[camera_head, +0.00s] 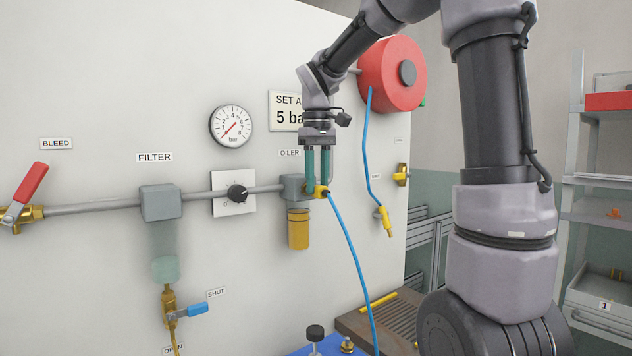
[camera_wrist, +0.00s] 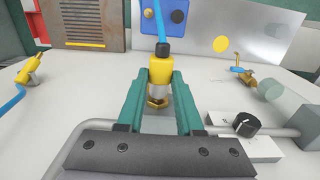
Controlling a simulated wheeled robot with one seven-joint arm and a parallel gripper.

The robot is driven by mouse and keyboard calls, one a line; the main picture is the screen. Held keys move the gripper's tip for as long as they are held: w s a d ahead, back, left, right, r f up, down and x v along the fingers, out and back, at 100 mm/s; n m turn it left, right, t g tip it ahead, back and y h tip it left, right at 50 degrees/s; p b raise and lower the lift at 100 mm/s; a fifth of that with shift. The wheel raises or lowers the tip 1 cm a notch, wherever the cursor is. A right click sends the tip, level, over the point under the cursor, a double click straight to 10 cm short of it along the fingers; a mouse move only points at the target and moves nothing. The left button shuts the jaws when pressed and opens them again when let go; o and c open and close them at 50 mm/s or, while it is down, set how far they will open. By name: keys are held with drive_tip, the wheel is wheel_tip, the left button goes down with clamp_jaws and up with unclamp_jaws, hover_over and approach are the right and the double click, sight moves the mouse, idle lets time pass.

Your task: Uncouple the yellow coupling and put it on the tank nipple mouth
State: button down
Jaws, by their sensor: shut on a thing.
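The yellow coupling (camera_head: 322,192) is at the outlet side of the oiler (camera_head: 294,187) on the wall panel. My gripper (camera_head: 318,187) points down with its green fingers shut on the coupling. In the wrist view the coupling (camera_wrist: 160,73) is between the fingertips (camera_wrist: 160,82), with a silver part and a brass hex fitting (camera_wrist: 157,103) in line below it. It appears seated on that fitting. A blue hose (camera_head: 348,244) runs from the coupling down to the bottom edge. A brass nipple (camera_head: 347,345) stands on the blue tank top (camera_head: 326,351), partly cut off by the frame.
A black knob (camera_head: 314,333) stands beside the nipple. A red hose reel (camera_head: 391,74) hangs a second blue hose with a yellow end (camera_head: 386,219) at right. The filter (camera_head: 161,203), gauge (camera_head: 231,127) and red-handled valve (camera_head: 25,196) are left along the pipe.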

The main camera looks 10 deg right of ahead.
drive_tip(key=shift+s+d, duration=0.3)
drive_tip(key=shift+s, duration=0.35)
drive_tip(key=shift+s+d, duration=0.25)
drive_tip(key=shift+s, duration=0.45)
drive_tip(key=shift+s+d, duration=0.3)
drive_tip(key=shift+s, duration=0.35)
drive_tip(key=c, duration=1.3)
unclamp_jaws()
drive_tip(key=shift+c, duration=0.2)
clamp_jaws()
